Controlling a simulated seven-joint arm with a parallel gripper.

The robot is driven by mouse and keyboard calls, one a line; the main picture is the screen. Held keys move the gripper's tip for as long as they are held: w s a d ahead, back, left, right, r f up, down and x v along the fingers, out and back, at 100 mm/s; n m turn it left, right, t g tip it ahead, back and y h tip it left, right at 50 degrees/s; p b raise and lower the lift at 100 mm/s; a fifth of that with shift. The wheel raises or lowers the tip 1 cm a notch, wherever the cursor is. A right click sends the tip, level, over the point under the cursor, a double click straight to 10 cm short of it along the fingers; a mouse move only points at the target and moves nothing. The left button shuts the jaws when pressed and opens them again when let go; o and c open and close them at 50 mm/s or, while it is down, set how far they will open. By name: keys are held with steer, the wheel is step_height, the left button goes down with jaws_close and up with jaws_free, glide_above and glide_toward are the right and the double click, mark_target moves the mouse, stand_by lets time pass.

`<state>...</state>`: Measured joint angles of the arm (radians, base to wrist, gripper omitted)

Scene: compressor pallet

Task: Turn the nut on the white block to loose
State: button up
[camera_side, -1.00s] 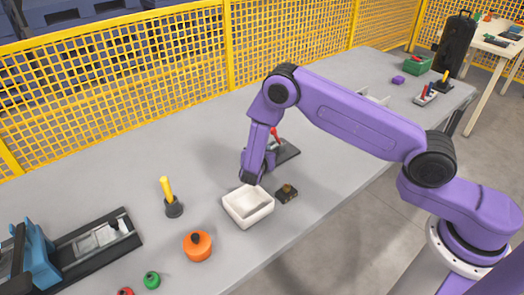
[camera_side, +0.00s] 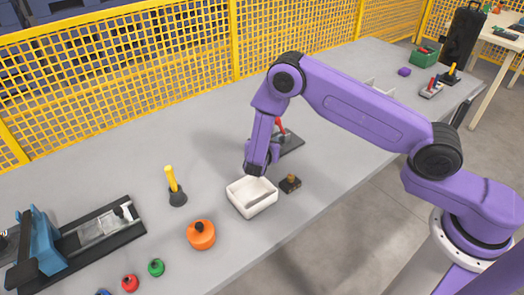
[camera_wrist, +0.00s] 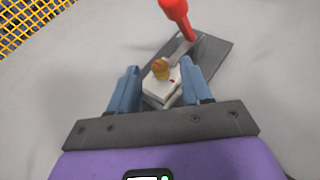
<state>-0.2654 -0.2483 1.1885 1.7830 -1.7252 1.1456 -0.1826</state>
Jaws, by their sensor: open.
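The white block (camera_wrist: 160,90) shows in the wrist view with a brass-coloured nut (camera_wrist: 161,68) on top and a small red mark on its upper face. It stands by the near corner of a dark plate (camera_wrist: 210,58) that carries a lever with a red handle (camera_wrist: 176,10). My gripper (camera_wrist: 160,82) is open, one blue finger on each side of the block in the picture. I cannot tell whether the fingers touch it. In the side view my gripper (camera_side: 257,168) points down behind the white tray, and the block is hidden there.
The white tray (camera_side: 235,198) stands close in front of my gripper, with a small dark block (camera_side: 290,184) to its right. The red lever (camera_side: 280,128) rises behind. A yellow-handled piece (camera_side: 171,183) and an orange pot (camera_side: 201,236) stand left. Free table lies behind.

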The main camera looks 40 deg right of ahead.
steer(key=v, duration=1.6)
steer(key=shift+s, duration=0.15)
steer(key=w+d+r+m+g+y, duration=0.3)
steer(key=w+d+r+m, duration=0.15)
steer(key=m, duration=1.35)
steer(key=w+d+r+m+g+y, duration=0.35)
steer(key=r+m, duration=0.25)
steer(key=m, duration=1.2)
steer(key=shift+t, duration=0.25)
steer(key=x, duration=1.7)
steer(key=shift+s+a+f, duration=0.15)
steer(key=shift+s+a, duration=0.1)
steer(key=shift+s, duration=0.1)
jaws_close()
